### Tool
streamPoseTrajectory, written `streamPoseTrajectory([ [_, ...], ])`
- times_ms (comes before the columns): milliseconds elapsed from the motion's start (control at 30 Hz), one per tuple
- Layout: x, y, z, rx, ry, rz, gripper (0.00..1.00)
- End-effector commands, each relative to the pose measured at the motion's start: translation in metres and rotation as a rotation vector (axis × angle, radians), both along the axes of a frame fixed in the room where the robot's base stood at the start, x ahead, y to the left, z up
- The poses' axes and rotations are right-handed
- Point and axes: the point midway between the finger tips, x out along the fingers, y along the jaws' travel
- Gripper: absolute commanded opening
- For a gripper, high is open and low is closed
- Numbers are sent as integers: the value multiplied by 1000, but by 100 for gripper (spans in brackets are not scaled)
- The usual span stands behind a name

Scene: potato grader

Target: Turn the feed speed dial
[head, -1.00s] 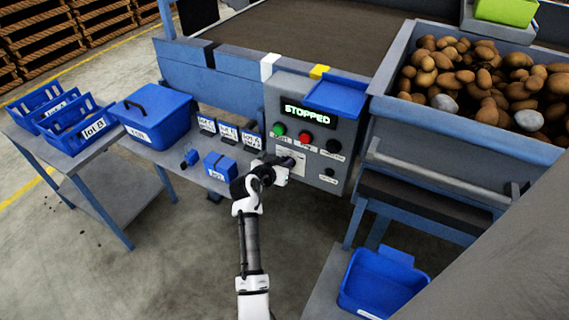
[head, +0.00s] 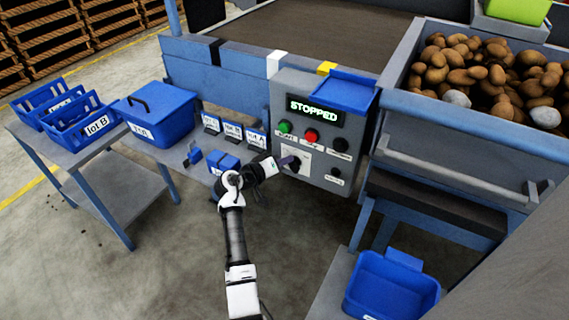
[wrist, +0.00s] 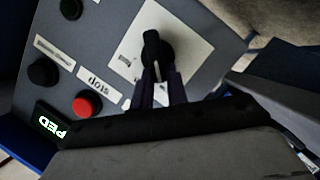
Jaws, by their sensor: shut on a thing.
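The feed speed dial is a black knob (wrist: 152,48) on a pale square plate (wrist: 178,40) of the grey control panel (head: 318,172). In the wrist view my gripper (wrist: 160,72) has its two dark fingers shut on the near end of the knob. In the head view my gripper (head: 289,162) reaches the panel from the left, at the plate below the red button. The knob itself is mostly hidden by the gripper there. The display (head: 314,111) reads STOPPED.
A green button (head: 285,127), a red button (head: 311,135) and a black knob (head: 341,145) sit close above the dial. A blue tray (head: 341,94) tops the panel. A potato bin (head: 470,123) stands to the right, and a table with blue crates (head: 158,118) to the left.

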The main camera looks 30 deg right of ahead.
Motion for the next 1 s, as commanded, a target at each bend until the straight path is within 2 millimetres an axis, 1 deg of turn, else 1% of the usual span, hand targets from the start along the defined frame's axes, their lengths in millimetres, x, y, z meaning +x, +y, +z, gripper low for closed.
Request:
streamPoseTrajectory([
  [233,1,1,-2,-24,42,0,0],
  [633,1,1,-2,-26,48,1,0],
  [667,1,1,-2,-26,48,1,18],
  [800,1,1,-2,-26,47,0,37],
  [1000,1,1,-2,-26,45,1,37],
])
